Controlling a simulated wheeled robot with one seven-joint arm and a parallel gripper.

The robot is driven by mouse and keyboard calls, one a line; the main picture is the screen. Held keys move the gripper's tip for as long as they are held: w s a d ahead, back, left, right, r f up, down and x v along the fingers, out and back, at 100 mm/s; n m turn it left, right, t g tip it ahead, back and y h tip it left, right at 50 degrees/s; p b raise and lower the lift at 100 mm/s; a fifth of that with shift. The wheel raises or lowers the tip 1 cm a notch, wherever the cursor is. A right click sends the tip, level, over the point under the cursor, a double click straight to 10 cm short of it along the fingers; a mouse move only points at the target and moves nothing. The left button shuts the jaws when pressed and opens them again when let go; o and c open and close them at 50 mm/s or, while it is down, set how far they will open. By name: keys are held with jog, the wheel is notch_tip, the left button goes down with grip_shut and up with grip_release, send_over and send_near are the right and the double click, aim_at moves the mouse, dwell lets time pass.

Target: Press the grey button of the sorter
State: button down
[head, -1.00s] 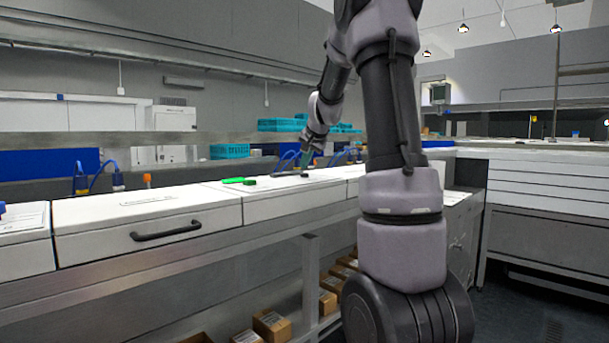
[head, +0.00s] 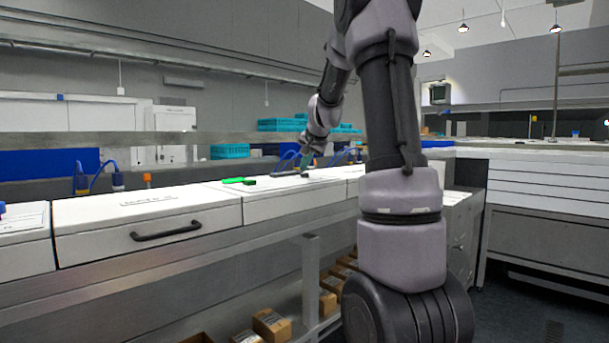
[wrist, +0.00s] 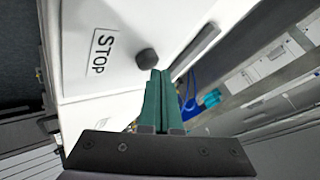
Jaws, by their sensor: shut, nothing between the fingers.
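The grey button (wrist: 147,59) is a round dark knob on the white top of the sorter (wrist: 185,22), beside a STOP label (wrist: 102,52) in the wrist view. The button also shows as a small dark spot (head: 304,175) in the head view. My gripper (wrist: 160,72) has its green fingers pressed together with nothing between them. Its tips appear just beside the button in the wrist view. In the head view my gripper (head: 305,163) points down, right over the button. I cannot tell whether the tips touch it.
A bright green piece (head: 233,180) and a darker green one (head: 249,182) lie on the white top to the left. A drawer with a black handle (head: 166,231) is farther left. Blue cables (wrist: 190,92) and teal crates (head: 230,151) are behind the bench.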

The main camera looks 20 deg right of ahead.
jog(key=shift+f, duration=0.5)
dwell(0.8)
jog(key=shift+r, duration=0.9)
jog(key=shift+r, duration=0.15)
jog(key=shift+r, duration=2.4)
